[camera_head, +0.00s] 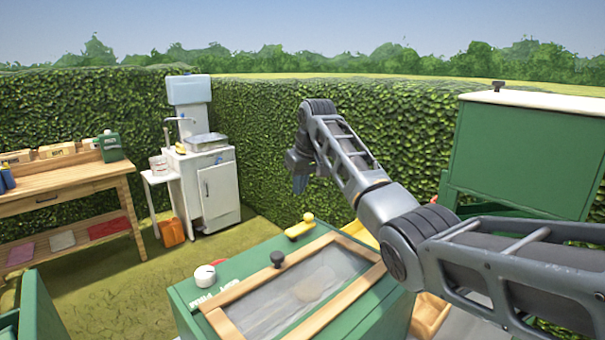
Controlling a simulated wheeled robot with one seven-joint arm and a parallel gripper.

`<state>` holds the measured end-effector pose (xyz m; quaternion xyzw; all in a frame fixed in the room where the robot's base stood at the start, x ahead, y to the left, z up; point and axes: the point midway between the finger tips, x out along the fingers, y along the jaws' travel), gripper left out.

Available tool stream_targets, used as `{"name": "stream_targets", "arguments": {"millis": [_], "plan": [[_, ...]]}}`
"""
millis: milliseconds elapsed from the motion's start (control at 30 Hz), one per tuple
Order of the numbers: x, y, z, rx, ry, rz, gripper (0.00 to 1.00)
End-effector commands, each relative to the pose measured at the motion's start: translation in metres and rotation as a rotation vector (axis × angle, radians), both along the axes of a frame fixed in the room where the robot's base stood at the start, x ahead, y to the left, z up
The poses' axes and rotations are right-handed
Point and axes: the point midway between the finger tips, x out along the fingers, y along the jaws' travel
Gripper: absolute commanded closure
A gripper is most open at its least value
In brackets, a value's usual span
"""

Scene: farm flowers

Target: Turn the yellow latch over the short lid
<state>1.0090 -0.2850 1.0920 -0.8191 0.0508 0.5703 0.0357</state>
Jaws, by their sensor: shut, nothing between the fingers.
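The yellow latch (299,229) sits on the back edge of a green box (361,318), beside the far end of a lid. The lid (331,307) has a wooden frame, a clear pane and a black knob (278,258). I cannot tell for sure whether this is the short lid, or whether the latch overlaps its frame. My gripper (299,184) points down with its bluish fingers together. It appears above and behind the latch in the picture, apart from it, and looks empty.
A white dial (204,275) with red beside it is on the box's left. My arm crosses the right side. A green cabinet (520,155) stands at the right. A wooden bench (66,189) and a white sink unit (207,184) stand at the left, before a hedge.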

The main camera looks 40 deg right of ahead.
Motion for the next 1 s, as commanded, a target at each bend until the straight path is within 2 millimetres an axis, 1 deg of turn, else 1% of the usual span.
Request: {"name": "stream_targets", "arguments": {"millis": [100,333,400,733,867,1000], "plan": [[0.005,0.0,-0.015,0.0,0.003,0.0,1.0],[0.015,-0.002,-0.04,0.0,0.002,0.0,1.0],[0.009,-0.002,-0.039,-0.001,-0.002,0.0,1.0],[-0.016,0.001,-0.045,-0.001,-0.001,0.0,1.0],[-0.022,0.003,-0.048,0.0,0.0,0.0,1.0],[-0.024,0.003,-0.048,-0.001,-0.001,0.001,1.0]]}}
